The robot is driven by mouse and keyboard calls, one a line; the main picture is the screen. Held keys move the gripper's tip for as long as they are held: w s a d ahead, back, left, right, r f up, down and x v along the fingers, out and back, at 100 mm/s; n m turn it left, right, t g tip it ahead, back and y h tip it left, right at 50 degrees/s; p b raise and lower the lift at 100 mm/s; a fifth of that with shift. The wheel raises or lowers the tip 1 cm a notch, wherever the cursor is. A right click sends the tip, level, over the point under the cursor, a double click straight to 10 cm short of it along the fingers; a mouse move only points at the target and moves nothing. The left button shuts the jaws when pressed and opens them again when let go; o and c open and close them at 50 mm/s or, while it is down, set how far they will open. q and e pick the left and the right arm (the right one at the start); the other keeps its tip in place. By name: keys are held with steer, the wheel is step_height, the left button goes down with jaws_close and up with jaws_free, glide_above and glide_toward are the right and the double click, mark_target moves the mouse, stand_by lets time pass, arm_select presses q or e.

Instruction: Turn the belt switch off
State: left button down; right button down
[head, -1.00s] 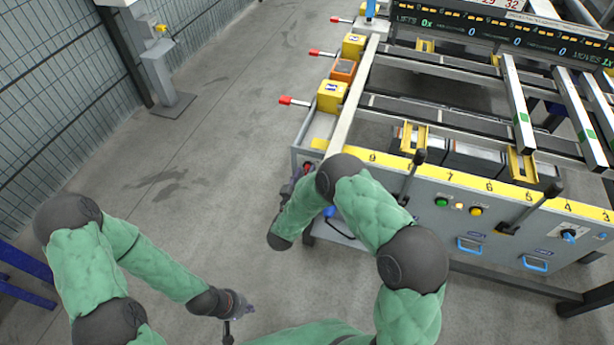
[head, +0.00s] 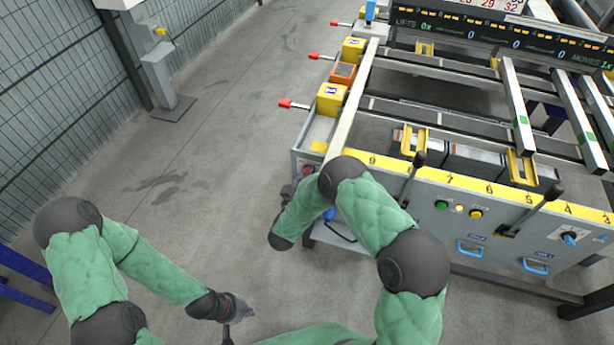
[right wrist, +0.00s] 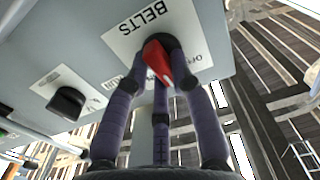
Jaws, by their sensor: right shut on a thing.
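The belt switch (right wrist: 157,62) is a red knob on a white plate lettered BELTS (right wrist: 120,48), on the grey panel in the right wrist view. Part of an OFF label shows beside it. My right gripper (right wrist: 162,80) has its dark fingers closed around the red knob.
A black knob (right wrist: 68,102) sits on the same panel. The runout table (head: 400,215) carries black levers (head: 413,178), a green button (head: 441,205) and blue handles (head: 470,249) along its front. A mesh fence (head: 50,90) and post stand left; the floor between is clear.

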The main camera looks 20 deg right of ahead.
steer(key=shift+w+a+r+n+p, duration=0.1)
steer(key=shift+n+p, duration=0.75)
steer(key=shift+n, duration=1.2)
steer(key=shift+a+n+p, duration=0.1)
steer(key=shift+n+p, duration=0.75)
steer(key=shift+n, duration=1.2)
steer(key=c, duration=1.1)
jaws_free()
steer(key=shift+o, duration=0.2)
steer(key=v, duration=1.2)
